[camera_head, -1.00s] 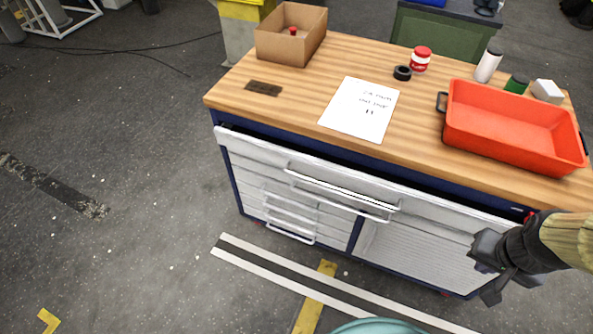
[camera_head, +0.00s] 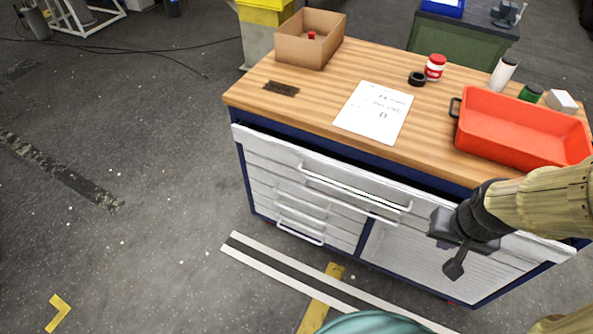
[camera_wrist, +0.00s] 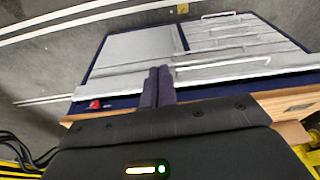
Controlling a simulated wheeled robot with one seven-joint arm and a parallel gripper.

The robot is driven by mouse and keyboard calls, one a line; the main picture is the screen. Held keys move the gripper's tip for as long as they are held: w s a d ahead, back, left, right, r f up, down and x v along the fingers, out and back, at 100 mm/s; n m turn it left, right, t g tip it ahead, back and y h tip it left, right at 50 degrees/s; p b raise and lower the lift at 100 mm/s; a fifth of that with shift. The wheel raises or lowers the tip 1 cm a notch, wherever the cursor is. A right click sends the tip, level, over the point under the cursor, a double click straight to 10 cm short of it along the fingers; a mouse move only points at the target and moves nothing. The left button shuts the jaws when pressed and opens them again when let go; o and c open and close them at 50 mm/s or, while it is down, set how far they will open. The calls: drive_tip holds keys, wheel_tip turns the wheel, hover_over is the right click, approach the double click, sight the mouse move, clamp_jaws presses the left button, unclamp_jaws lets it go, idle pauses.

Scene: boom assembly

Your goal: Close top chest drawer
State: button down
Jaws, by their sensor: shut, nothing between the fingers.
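The chest has a wooden top (camera_head: 300,105) and a wide white top drawer (camera_head: 270,150) with a long bar handle (camera_head: 355,190). The top drawer sticks out a little, with a dark gap between its front and the blue frame. My gripper (camera_head: 455,258) is in front of the drawer's right part, to the right of the handle. In the wrist view, my gripper's fingers (camera_wrist: 157,85) are together and empty, in front of the top drawer (camera_wrist: 215,72). I cannot tell whether they touch it.
On the top are a cardboard box (camera_head: 295,52), a paper sheet (camera_head: 373,112), a black tape roll (camera_head: 417,79), a red-and-white jar (camera_head: 435,67) and an orange tray (camera_head: 520,135). Smaller drawers (camera_head: 300,213) below look shut. The floor left of the chest is clear.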

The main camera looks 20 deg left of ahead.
drive_tip(key=shift+a, duration=0.1)
drive_tip(key=w+a+f+n+g+h+b, duration=0.1)
drive_tip(key=w+a+f+n+h+b, duration=0.3)
drive_tip(key=w+f+n, duration=0.6)
drive_tip(key=n+t+y+b, duration=0.35)
drive_tip(key=n+t, duration=0.95)
drive_tip(key=n, duration=1.2)
approach(314, 164)
drive_tip(key=v, duration=0.3)
drive_tip(key=shift+s+a+r+h+b, duration=0.2)
drive_tip(key=shift+a+r+h+b, duration=0.1)
drive_tip(key=shift+b, duration=0.1)
drive_tip(key=p+x, duration=0.2)
drive_tip(key=x, duration=0.8)
drive_tip(key=shift+f, duration=0.1)
